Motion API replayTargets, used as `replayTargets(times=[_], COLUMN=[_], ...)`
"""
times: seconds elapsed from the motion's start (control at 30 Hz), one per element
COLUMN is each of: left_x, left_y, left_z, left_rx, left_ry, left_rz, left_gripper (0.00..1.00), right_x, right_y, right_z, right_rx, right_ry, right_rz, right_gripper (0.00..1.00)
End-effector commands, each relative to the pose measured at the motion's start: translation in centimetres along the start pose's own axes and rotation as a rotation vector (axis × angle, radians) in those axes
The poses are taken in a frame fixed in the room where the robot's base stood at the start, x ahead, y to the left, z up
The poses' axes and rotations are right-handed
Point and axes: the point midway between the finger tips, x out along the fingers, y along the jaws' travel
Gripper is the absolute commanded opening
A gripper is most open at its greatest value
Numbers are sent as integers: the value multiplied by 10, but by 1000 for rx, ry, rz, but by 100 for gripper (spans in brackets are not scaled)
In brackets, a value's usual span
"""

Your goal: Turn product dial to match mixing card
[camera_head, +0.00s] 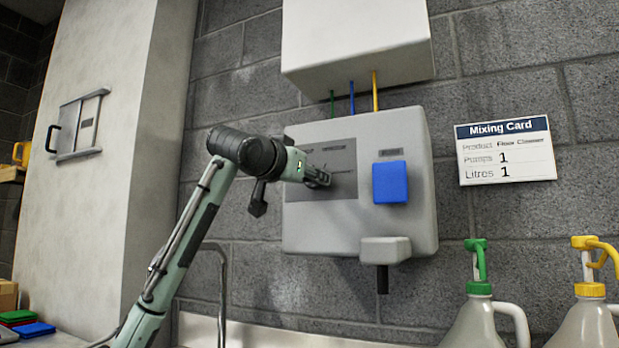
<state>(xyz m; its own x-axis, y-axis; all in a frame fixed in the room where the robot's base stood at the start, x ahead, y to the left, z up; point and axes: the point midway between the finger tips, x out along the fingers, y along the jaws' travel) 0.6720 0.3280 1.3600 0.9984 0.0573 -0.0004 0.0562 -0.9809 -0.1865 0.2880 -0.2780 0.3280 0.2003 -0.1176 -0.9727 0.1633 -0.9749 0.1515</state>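The grey dispenser box (412,140) hangs on the block wall with a dark label plate (335,152) on its left half and a blue button (389,182) on its right. My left gripper (320,178) reaches from the lower left to the middle of the dark plate. Its fingers are small and point at the plate; I cannot tell whether they are open or shut. The product dial cannot be made out and may be hidden behind the gripper. My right gripper is not in view.
A white box (355,40) hangs above, joined by green, blue and yellow tubes. A spout (384,252) juts out below the dispenser. Jugs with green (478,265) and yellow (590,265) pumps stand lower right. Coloured pads (30,328) lie lower left.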

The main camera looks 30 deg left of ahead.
Motion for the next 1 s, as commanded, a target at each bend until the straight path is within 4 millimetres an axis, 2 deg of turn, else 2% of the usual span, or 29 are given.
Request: replayTargets(times=[0.6,1.0], left_x=[0,0], left_y=[0,0], left_z=[0,0], left_rx=[476,594], left_ry=[0,0], left_rz=[0,0], left_gripper=[9,9], right_x=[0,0], right_y=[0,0], right_z=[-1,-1], right_rx=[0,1], right_ry=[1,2], right_rz=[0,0], right_gripper=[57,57])
